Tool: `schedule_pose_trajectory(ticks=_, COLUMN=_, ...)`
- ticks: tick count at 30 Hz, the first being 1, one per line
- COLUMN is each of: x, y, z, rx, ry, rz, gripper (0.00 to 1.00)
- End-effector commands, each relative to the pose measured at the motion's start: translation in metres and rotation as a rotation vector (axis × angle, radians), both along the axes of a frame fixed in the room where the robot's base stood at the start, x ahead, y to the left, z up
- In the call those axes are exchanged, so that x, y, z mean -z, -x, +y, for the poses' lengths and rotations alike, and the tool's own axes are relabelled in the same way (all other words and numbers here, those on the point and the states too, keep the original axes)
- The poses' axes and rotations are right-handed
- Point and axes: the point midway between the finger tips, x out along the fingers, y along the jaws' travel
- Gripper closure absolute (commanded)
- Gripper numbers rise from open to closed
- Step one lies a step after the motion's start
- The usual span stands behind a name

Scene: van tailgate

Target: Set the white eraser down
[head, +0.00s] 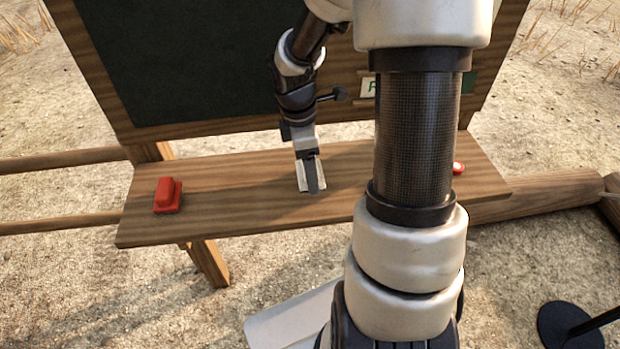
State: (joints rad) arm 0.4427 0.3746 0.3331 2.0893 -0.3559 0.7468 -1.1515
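The white eraser (302,176) shows as pale strips on both sides of a grey finger of my gripper (312,175). My gripper points down over the middle of the wooden ledge (240,196) and appears shut on the eraser. The finger hides the middle of the eraser. The eraser is at or just above the ledge surface; I cannot tell whether it touches.
A red eraser-shaped block (168,195) sits on the ledge's left end. A small red and white item (458,168) lies at the right, partly behind my arm. The dark board (190,60) rises behind. The ledge is bare between the red block and my gripper.

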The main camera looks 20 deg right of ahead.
Motion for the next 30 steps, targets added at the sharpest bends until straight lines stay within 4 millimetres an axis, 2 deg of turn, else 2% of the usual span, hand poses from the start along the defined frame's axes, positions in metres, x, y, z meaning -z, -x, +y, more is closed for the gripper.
schedule_pose_trajectory(ticks=5, x=0.014, y=0.000, z=0.000, rx=-0.001, ry=0.000, rz=0.000, gripper=0.48)
schedule_pose_trajectory(ticks=12, x=0.045, y=0.000, z=0.001, rx=-0.001, ry=-0.001, rz=0.000, gripper=0.48)
schedule_pose_trajectory(ticks=22, x=0.048, y=0.000, z=0.000, rx=0.000, ry=-0.001, rz=-0.001, gripper=0.48)
schedule_pose_trajectory(ticks=23, x=0.047, y=0.000, z=0.000, rx=0.000, ry=0.000, rz=-0.002, gripper=0.25)
schedule_pose_trajectory(ticks=25, x=0.047, y=0.000, z=0.000, rx=0.000, ry=-0.001, rz=-0.001, gripper=0.14)
schedule_pose_trajectory(ticks=30, x=0.047, y=0.000, z=0.000, rx=0.000, ry=-0.001, rz=-0.001, gripper=0.12)
